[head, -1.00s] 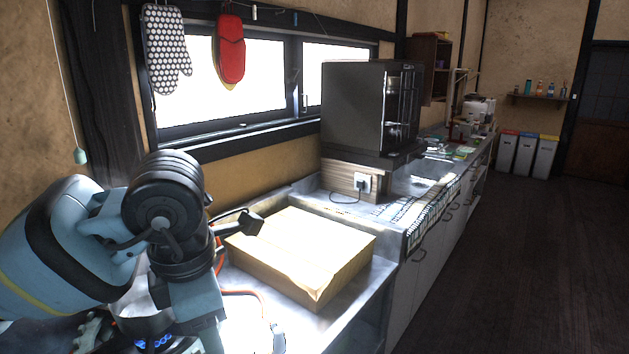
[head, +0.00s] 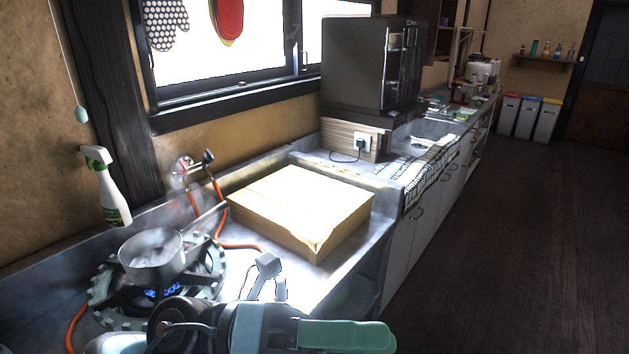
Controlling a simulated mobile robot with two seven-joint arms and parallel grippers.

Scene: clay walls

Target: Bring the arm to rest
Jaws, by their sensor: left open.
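My left arm comes in low along the bottom edge of the head view. Its black and light-blue wrist parts show in front of the stove. My left gripper (head: 272,278) is open, with grey fingers over the bright counter just in front of the cardboard box (head: 298,200). I see nothing between the fingers. The gripper appears apart from the box. A rounded green piece shows beside the wrist at the bottom; I cannot tell what it belongs to. My right gripper is not in view.
A metal pot (head: 152,262) sits on a gas burner (head: 205,268) with a blue flame, close to my left arm. An orange hose (head: 240,246) runs behind it. A spray bottle (head: 112,195) is at left. A dark oven (head: 368,65) stands beyond the box. The floor at right is clear.

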